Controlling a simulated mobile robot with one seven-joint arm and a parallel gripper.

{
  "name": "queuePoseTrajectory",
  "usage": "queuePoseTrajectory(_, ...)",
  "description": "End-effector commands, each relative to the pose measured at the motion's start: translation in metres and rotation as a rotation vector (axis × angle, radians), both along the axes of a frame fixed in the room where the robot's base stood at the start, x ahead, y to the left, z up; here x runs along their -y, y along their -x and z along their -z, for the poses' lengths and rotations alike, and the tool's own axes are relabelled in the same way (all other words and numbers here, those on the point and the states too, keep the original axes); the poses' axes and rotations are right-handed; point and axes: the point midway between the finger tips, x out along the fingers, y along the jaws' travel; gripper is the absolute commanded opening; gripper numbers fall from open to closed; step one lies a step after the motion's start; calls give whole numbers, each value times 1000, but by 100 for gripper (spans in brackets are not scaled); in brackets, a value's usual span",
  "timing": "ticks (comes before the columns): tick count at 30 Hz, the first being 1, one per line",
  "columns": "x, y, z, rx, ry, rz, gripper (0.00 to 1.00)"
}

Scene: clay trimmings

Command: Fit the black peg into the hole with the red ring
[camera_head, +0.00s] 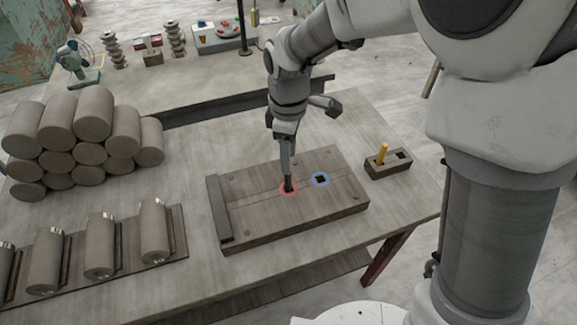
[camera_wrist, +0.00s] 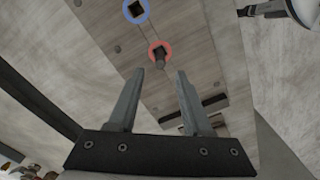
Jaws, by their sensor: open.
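The wooden board (camera_head: 262,225) lies on the table with a red ring (camera_head: 281,190) and a blue ring (camera_head: 321,186) around its holes. The black peg (camera_wrist: 160,63) shows in the wrist view as a dark stub at the red ring (camera_wrist: 153,49), seemingly standing in its hole; how deep it sits I cannot tell. My gripper (camera_head: 287,173) is right above the red ring, pointing down. In the wrist view its two fingers (camera_wrist: 159,76) are apart, with nothing between their tips. The hole in the blue ring (camera_wrist: 136,9) is dark and empty.
A small block (camera_head: 388,169) with a yellow peg (camera_head: 383,152) and an empty square hole stands right of the board. A raised bar (camera_head: 217,208) runs along the board's left edge. Stacked clay cylinders (camera_head: 85,130) and a rack of cylinders (camera_head: 100,247) are at the left.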

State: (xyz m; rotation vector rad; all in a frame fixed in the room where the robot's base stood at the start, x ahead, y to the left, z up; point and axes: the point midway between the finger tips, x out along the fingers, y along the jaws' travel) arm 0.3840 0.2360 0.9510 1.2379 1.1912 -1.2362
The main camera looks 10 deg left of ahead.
Motion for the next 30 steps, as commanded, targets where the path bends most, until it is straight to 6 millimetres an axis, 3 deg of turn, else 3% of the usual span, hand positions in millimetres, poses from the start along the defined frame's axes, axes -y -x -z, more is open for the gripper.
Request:
queuePoseTrajectory(1, 0, 0, -11, 3, -2, 1, 50)
queuePoseTrajectory(6, 0, 0, -31, 0, 0, 0, 50)
queuePoseTrajectory(17, 5, 0, -42, 8, -3, 24, 50)
queuePoseTrajectory(20, 21, 1, -56, 32, -13, 99, 50)
queuePoseTrajectory(30, 116, 29, -124, 174, -99, 596, 50)
